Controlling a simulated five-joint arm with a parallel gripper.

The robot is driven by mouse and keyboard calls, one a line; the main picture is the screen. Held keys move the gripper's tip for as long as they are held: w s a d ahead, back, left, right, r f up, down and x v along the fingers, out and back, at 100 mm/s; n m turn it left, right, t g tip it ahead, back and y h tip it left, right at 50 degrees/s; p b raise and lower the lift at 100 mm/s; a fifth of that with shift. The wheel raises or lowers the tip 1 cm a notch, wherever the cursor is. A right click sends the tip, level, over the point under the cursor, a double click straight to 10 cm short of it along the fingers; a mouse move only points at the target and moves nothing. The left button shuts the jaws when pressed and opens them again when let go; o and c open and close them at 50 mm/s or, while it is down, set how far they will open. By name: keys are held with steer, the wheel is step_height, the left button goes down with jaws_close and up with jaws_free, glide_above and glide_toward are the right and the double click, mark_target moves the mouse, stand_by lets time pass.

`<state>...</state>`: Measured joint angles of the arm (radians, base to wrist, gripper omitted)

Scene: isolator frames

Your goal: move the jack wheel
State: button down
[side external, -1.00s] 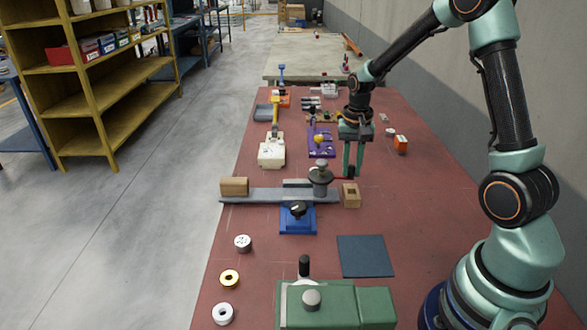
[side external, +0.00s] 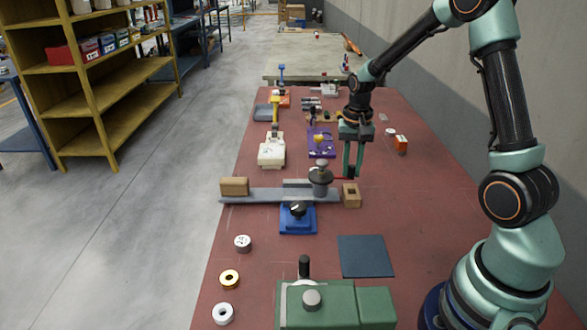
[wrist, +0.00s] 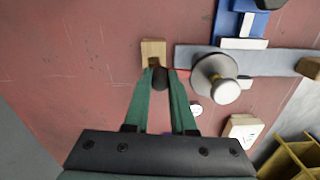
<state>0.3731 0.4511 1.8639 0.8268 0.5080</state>
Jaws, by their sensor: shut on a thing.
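The jack wheel (side external: 320,177) is a dark grey disc with a pale knob on top, standing on the grey bar. It also shows in the wrist view (wrist: 208,78). A thin red arm reaches from it to a dark upright handle (wrist: 160,79). My gripper (side external: 351,173) points down just right of the disc in the side view. In the wrist view its green fingers (wrist: 161,80) are closed around the dark handle. The fingers partly hide the handle in the side view.
A grey bar (side external: 255,194) lies across the table with wooden blocks (side external: 234,186) (side external: 351,195) at its ends. A blue base with a black knob (side external: 298,218) stands in front. A white device (side external: 272,152) and purple fixture (side external: 321,142) stand behind.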

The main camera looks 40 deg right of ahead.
steer(key=shift+s+a, duration=0.1)
steer(key=w+a+m, duration=0.1)
steer(key=a+m, duration=0.9)
steer(key=m, duration=0.8)
steer(key=shift+w+a, duration=0.25)
stand_by(0.5)
steer(key=c, duration=0.7)
jaws_free()
steer(key=shift+c, duration=0.2)
steer(key=shift+r, duration=0.1)
step_height(320, 180, up, 12)
